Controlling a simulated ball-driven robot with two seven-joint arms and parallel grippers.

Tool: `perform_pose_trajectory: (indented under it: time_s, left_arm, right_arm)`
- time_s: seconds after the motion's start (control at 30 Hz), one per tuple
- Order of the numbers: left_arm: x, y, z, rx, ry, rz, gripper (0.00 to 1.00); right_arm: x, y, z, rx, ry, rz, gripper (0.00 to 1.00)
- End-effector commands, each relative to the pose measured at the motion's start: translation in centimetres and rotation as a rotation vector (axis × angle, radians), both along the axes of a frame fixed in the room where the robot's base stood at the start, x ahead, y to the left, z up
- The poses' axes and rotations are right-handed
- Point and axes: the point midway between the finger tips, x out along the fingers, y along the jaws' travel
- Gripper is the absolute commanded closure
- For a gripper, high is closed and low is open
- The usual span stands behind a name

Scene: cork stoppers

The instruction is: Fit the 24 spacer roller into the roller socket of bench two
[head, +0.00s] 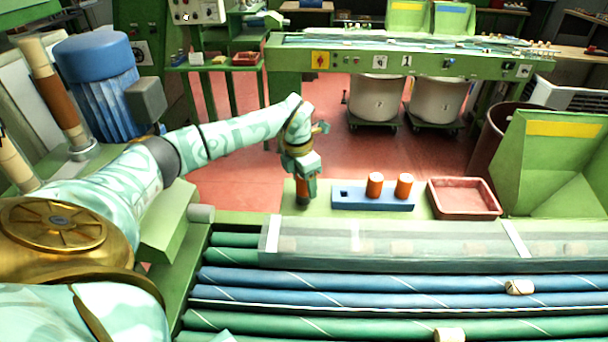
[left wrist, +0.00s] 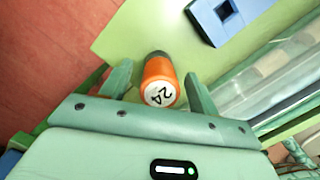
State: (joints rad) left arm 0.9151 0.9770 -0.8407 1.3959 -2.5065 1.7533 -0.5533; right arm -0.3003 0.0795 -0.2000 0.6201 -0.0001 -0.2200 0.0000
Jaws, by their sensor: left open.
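The 24 spacer roller (left wrist: 159,84) is orange with a dark far end and a white face marked 24. In the left wrist view it lies between the two spread fingers of my left gripper (left wrist: 158,74), with a gap beside it. In the head view my left gripper (head: 303,180) points down over this roller (head: 303,195) at the left of the green bench top. A blue block (head: 390,204) stands just to the right, with a square hole at its left and two other orange rollers upright in it. No bench number shows here. My right gripper is out of view.
A red tray (head: 464,213) sits right of the blue block, with a green hopper (head: 555,165) beyond. A translucent cover (head: 430,245) and blue and green conveyor rollers (head: 380,283) lie in front.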

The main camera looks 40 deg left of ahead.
Motion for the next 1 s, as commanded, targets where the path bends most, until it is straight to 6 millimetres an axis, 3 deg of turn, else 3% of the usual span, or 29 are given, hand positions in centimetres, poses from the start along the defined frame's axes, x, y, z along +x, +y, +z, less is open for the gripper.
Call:
perform_pose_trajectory:
  time_s: [0.17, 0.4, 0.6, 0.8, 1.0]
  left_arm:
    - [-0.2, 0.1, 2.6, 0.001, -0.004, 0.0, 0.39]
    - [-0.9, 0.4, 9.3, 0.001, -0.007, 0.001, 0.39]
    - [-1.5, 0.5, 13.8, 0.001, -0.005, 0.0, 0.39]
    - [-1.8, 0.5, 15.9, -0.001, -0.002, 0.0, 0.39]
    - [-1.9, 0.5, 16.1, 0.0, 0.0, 0.0, 0.39]
  right_arm:
    - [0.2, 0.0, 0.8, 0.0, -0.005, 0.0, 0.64]
    - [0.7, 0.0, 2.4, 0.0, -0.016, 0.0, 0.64]
    - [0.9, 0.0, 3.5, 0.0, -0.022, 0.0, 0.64]
    - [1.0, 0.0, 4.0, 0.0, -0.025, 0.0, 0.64]
    - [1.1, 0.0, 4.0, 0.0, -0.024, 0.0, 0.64]
